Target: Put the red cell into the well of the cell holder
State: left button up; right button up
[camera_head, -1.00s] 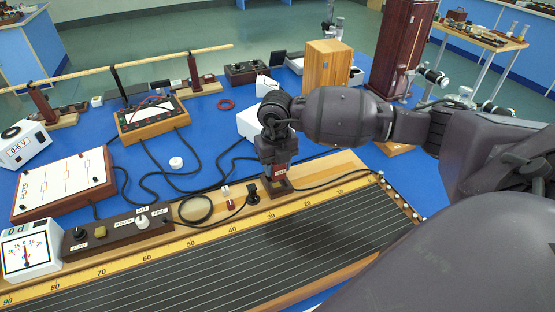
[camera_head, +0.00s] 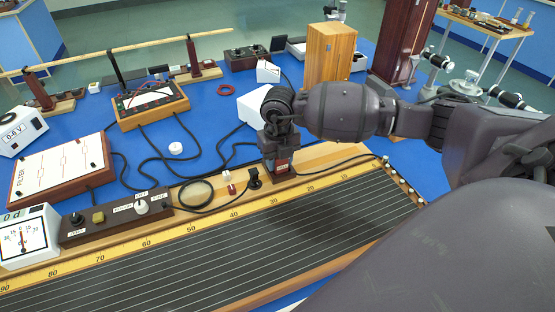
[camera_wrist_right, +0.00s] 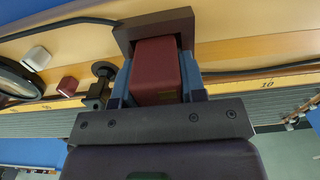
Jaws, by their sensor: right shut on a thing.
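My right gripper (camera_wrist_right: 157,78) is shut on the dark red cell (camera_wrist_right: 156,66), with one blue finger on each side. In the head view the right gripper (camera_head: 279,150) points down over the brown cell holder (camera_head: 282,175) on the wooden board. The cell's red face (camera_head: 282,168) shows just above the holder. In the right wrist view the holder's brown rim (camera_wrist_right: 150,30) frames the cell's far end and sides. The cell looks upright and lined up with the well. Its lower end is hidden, so how deep it sits cannot be told. My left gripper is not in view.
A black key (camera_head: 254,179) stands just left of the holder, beside small red and white pieces (camera_head: 229,182). A black cable runs right from the holder. The long wired board (camera_head: 250,240) lies in front. A white box (camera_head: 256,103) stands behind the gripper.

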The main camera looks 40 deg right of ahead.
jog(key=shift+f, duration=0.1)
jog(key=o, duration=1.1)
jog(key=shift+d+f, duration=0.1)
jog(key=shift+r, duration=0.55)
notch_tip(320, 180, up, 10)
jog(key=shift+r+p, duration=0.1)
jog(key=shift+p, duration=0.45)
